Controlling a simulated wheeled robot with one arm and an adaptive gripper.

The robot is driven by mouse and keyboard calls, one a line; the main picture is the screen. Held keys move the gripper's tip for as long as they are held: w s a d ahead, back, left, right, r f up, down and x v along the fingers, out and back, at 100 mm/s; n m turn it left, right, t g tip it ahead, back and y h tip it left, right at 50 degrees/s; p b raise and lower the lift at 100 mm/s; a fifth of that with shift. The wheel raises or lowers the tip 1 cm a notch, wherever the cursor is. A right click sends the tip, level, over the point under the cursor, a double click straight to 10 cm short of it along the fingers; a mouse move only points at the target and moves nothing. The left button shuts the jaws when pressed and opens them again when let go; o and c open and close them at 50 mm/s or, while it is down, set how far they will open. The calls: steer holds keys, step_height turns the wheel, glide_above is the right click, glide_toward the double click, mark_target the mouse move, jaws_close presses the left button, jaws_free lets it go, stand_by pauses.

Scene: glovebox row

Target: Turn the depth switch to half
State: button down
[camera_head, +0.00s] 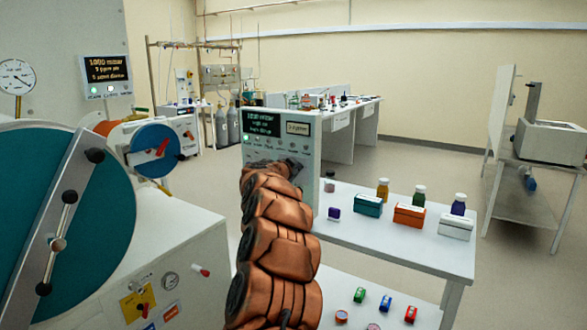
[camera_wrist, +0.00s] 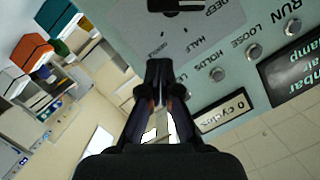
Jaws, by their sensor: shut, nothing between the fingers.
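The depth switch (camera_wrist: 178,5) is a black knob at the top edge of the wrist view, partly cut off. Labels DEEP and HALF and a third, unclear label stand around it on a grey-green panel (camera_wrist: 125,25). A small pale mark shows on the knob, but I cannot tell which label it points to. My gripper (camera_wrist: 158,66) is shut and empty, its tips just below the knob in the picture and seemingly apart from it. In the head view the console (camera_head: 309,160) is behind my copper arm, which hides the switch.
The panel also has small lamps or buttons (camera_wrist: 217,74) labelled HOLDS, LOOSE and RUN, and a cycles display (camera_wrist: 222,112). A white table (camera_head: 400,242) right of the console holds bottles and coloured boxes (camera_head: 409,216). A large teal round door (camera_head: 95,225) is at left.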

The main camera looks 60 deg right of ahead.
steer(key=shift+w+a+f, duration=0.1)
steer(key=shift+w+f, duration=0.45)
steer(key=shift+f, duration=0.3)
steer(key=shift+w+a+f, duration=0.1)
steer(key=shift+w+f, duration=0.45)
steer(key=shift+f, duration=0.25)
steer(key=shift+f+b, duration=0.1)
steer(key=shift+b, duration=0.25)
